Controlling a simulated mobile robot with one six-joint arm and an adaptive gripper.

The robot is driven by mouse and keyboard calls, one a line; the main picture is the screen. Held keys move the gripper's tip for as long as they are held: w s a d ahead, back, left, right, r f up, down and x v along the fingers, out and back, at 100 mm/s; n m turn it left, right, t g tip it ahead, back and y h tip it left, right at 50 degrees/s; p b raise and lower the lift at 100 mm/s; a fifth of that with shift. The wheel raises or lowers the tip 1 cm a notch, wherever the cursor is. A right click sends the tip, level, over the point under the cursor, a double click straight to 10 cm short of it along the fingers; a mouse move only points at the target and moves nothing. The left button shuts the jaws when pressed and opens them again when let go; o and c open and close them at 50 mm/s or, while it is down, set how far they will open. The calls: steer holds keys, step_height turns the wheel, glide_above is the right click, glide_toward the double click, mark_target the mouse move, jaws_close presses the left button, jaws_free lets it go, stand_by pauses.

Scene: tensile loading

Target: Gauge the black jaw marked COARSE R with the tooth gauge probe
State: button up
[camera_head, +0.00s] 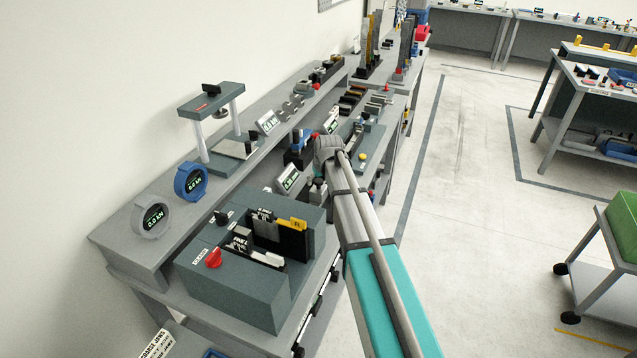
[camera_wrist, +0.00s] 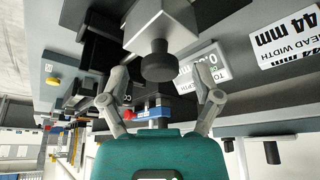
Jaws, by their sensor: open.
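In the wrist view my gripper (camera_wrist: 163,98) is open, with one finger on each side and nothing held. A grey block with a round black knob (camera_wrist: 160,62) is ahead of the gap between the fingers, apart from both. A display marked as tooth depth (camera_wrist: 205,68) is behind it, so this looks like the tooth gauge. In the head view a small display (camera_head: 288,178) stands beside my arm. A black part (camera_wrist: 103,52) lies left of the knob; lettering starting "CO" shows near the left finger. I cannot tell if it is the COARSE R jaw. My gripper is hidden in the head view.
A dark jaw rack (camera_head: 235,288) holds black and light jaws at the bench's near end. A small press (camera_head: 212,95) and round gauges (camera_head: 190,181) stand on the shelf by the wall. In the wrist view a head width sign (camera_wrist: 284,32) is at right. The floor (camera_head: 460,200) right of the bench is clear.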

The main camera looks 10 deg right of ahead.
mark_target(313, 193)
jaws_close()
steer(key=shift+s+a, duration=0.6)
steer(key=shift+s, duration=0.3)
steer(key=shift+s+a, duration=0.55)
steer(key=shift+s, duration=0.3)
jaws_free()
steer(key=shift+w, duration=0.15)
